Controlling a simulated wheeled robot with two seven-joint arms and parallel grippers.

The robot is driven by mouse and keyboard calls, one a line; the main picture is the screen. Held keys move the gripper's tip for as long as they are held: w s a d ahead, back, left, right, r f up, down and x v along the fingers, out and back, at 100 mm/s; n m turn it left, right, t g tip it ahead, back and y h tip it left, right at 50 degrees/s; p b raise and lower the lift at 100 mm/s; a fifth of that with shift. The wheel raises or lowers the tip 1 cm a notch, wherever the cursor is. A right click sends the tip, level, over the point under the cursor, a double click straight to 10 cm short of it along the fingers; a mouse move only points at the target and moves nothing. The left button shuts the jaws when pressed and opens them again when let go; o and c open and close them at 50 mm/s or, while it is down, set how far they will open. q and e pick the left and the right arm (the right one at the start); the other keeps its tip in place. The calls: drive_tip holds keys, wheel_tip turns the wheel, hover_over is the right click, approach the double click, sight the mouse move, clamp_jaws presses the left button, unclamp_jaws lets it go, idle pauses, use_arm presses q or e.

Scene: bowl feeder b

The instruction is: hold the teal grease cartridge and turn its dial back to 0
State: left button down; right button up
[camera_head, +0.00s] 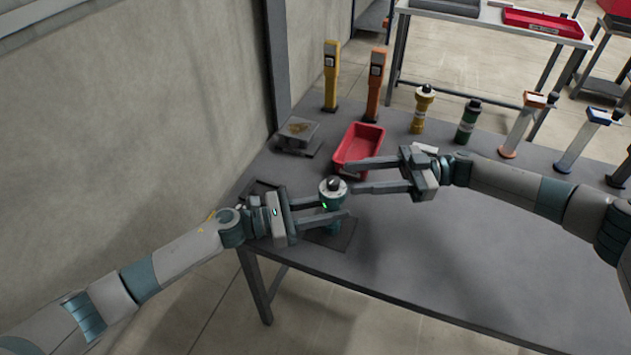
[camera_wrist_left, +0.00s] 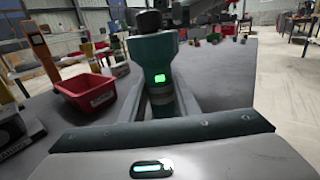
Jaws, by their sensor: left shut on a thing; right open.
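The teal grease cartridge (camera_head: 332,202) stands upright near the table's left end, with a pale collar and a black dial (camera_head: 334,184) on top. My left gripper (camera_head: 338,205) is shut on its body, one finger on each side. In the left wrist view the cartridge (camera_wrist_left: 154,60) shows a lit green display, and its black dial (camera_wrist_left: 146,21) is at the top edge. The dial's reading is too small to tell. My right gripper (camera_head: 352,177) is open and empty, its fingertips just right of the dial; part of it shows behind the dial in the left wrist view.
A red bin (camera_head: 359,146) stands just behind the cartridge, with a grey scale-like device (camera_head: 298,132) to its left. Yellow (camera_head: 331,76) and orange (camera_head: 375,85) posts, a yellow cartridge (camera_head: 422,108) and a green one (camera_head: 467,121) line the back edge. The table's front right is clear.

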sight(327, 182)
drive_tip(key=shift+v, duration=1)
drive_tip(key=shift+a+f, duration=0.1)
drive_tip(key=shift+a, duration=0.05)
drive_tip(key=x, duration=1.1)
drive_tip(key=shift+s+a+f, duration=0.15)
drive_tip(key=shift+a+f, duration=0.05)
drive_tip(key=shift+a, duration=0.2)
clamp_jaws()
